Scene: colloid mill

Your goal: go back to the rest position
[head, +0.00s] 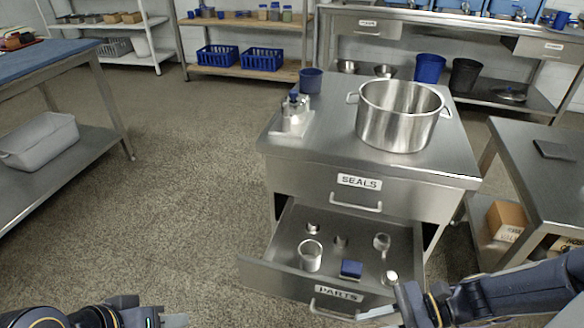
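My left gripper (172,319) is at the bottom edge left of centre, over the floor and apart from the cabinet. Its pale fingers are partly cut off by the frame, so I cannot tell if it is open or shut. My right gripper (378,313) comes in from the right, by the right end of the open PARTS drawer (285,277). Its fingers point left near the drawer handle (333,311); whether they touch it or are shut is unclear. The SEALS drawer (310,182) above is closed.
The open drawer holds a metal cup (310,256), a blue block (351,269) and small metal parts. A large pot (398,116), a blue cup (311,80) and a metal device (293,117) stand on top. A steel table (550,185) is right; floor at left is clear.

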